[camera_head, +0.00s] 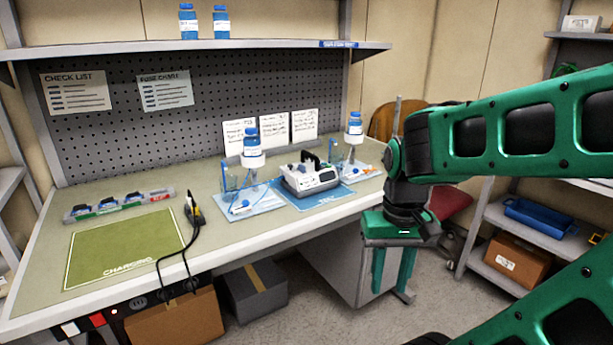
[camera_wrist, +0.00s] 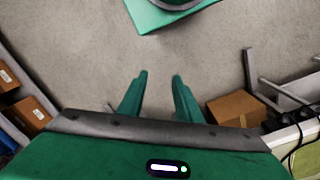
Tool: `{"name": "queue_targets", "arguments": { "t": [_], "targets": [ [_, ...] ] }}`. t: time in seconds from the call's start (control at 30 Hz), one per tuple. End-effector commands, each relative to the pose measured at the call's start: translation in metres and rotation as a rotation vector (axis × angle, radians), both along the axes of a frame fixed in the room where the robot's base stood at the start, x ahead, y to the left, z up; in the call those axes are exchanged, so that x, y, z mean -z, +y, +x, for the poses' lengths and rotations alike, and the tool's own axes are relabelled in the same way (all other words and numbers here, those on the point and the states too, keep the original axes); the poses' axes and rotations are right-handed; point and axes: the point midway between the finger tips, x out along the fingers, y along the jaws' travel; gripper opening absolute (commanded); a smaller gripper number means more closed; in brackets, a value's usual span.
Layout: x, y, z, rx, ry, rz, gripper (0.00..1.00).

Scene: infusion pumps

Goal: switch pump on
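One white and grey infusion pump (camera_head: 311,180) with a dark handle on top sits upright on a blue mat (camera_head: 327,200) at the right part of the bench. Its front panel faces the bench's front edge, but whether it is on cannot be told. My gripper (camera_head: 392,280) hangs pointing down in front of the bench, to the right of and lower than the pump, touching nothing. In the wrist view my gripper (camera_wrist: 158,76) shows two green fingers apart with bare floor between them. The pump is not in the wrist view.
Bottle stands (camera_head: 252,160) flank the pump on both sides. A green charging mat (camera_head: 125,248), a black cable (camera_head: 190,255) and a rack of small items (camera_head: 118,204) lie at left. Boxes (camera_head: 255,290) sit under the bench. Shelves (camera_head: 530,235) stand at right.

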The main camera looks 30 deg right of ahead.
Motion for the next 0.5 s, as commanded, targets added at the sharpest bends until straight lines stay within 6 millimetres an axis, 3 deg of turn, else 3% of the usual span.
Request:
{"name": "queue_targets", "arguments": {
  "t": [0.37, 0.4, 0.5],
  "targets": [
    [0.0000, 0.0000, -0.0001, 0.000, 0.000, 0.000, 0.31],
    [-0.0001, 0.0000, -0.0001, 0.000, 0.000, 0.000, 0.29],
    [-0.0001, 0.0001, -0.0001, 0.000, 0.000, 0.000, 0.05]
  ]
}}
